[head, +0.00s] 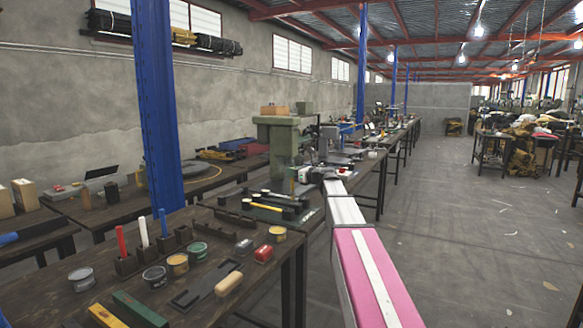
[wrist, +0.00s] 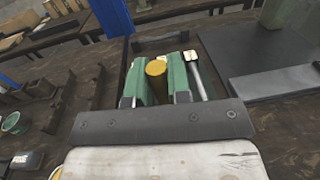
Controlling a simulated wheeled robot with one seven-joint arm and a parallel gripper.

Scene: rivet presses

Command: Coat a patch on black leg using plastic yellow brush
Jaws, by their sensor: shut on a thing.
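My gripper (wrist: 158,82) has green jaws. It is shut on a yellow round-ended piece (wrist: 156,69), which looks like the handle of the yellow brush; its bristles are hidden. In the head view my gripper (head: 308,175) is at the far end of my outstretched arm, above the benches, and the brush cannot be made out there. A dark bench leg (head: 300,262) shows at the near bench's right corner, and another dark leg (head: 382,188) stands farther back. I cannot tell which is the black leg. No coated patch is visible.
The near bench carries red (head: 121,241), white (head: 143,231) and blue (head: 163,222) upright handles in holders, and several cans, including a yellow one (head: 178,264). A yellow-handled hammer (head: 262,207) lies on a mat. A green press (head: 280,145) stands behind. The floor aisle (head: 470,220) is clear.

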